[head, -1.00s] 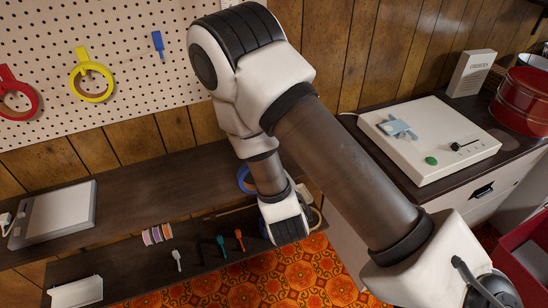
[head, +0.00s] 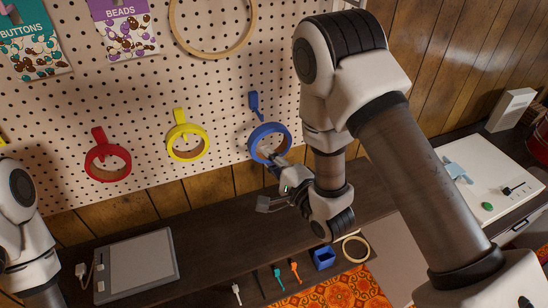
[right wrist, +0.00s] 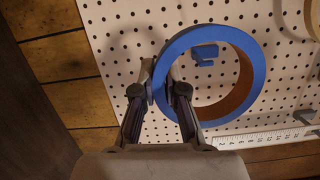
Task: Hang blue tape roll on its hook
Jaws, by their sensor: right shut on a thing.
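The blue tape roll (head: 268,127) is at the pegboard, just below the blue hook (head: 253,103). My right gripper (head: 273,160) is shut on the roll's rim. In the right wrist view the gripper (right wrist: 161,80) has one finger inside the blue tape roll (right wrist: 243,46) and one outside, at its left side. The blue hook (right wrist: 205,53) shows through the roll's opening, near its top. I cannot tell whether the roll touches the hook. My left arm shows at the left edge of the head view, but its gripper is out of view.
The red roll (head: 92,158) and yellow roll (head: 172,140) hang on pegboard hooks to the left. A wooden hoop (head: 176,30) is above. A grey flat device (head: 137,265) lies on the shelf below. A white ruler (right wrist: 255,138) runs below the roll in the wrist view.

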